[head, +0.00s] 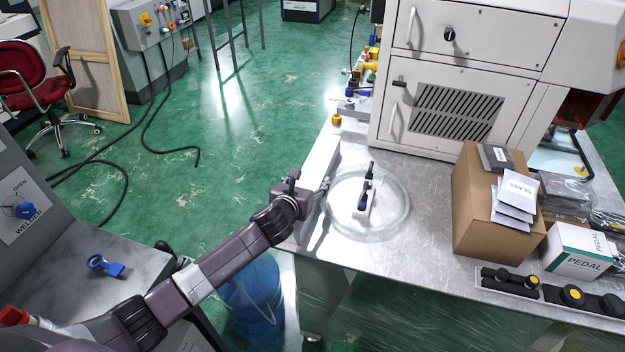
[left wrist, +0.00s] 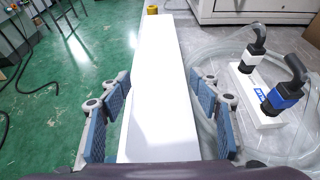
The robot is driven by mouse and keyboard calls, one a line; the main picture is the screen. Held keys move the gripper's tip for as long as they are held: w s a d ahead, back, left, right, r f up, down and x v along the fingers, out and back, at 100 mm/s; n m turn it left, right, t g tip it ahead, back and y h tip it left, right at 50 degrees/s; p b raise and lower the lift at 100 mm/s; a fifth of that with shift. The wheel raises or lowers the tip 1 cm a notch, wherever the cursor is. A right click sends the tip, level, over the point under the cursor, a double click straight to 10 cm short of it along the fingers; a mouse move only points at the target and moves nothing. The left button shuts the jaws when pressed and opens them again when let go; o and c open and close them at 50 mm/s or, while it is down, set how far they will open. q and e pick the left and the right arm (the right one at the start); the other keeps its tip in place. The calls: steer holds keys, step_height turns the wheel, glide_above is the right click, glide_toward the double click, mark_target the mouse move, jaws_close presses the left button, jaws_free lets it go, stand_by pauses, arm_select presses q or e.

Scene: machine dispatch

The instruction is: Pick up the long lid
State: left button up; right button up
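The long lid (left wrist: 165,85) is a long, narrow, pale slab. In the left wrist view it runs away from me between the two finger sets of my left gripper (left wrist: 163,105). The blue-grey pads stand at either side of it, apart from each other; I cannot tell whether they touch its edges. In the head view the lid (head: 322,158) lies along the left edge of the metal table, with my left gripper (head: 309,190) over its near part, hiding some of it. My right gripper is not in view.
On the metal table (head: 425,245), a coiled clear hose (head: 392,228) surrounds a white block with black fittings (head: 364,203), right of the lid. A cardboard box (head: 490,225) stands further right, a white machine (head: 455,75) behind. A blue bin (head: 250,295) stands below the table's left edge.

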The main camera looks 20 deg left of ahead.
arm_select(q)
steer(key=c, duration=0.8)
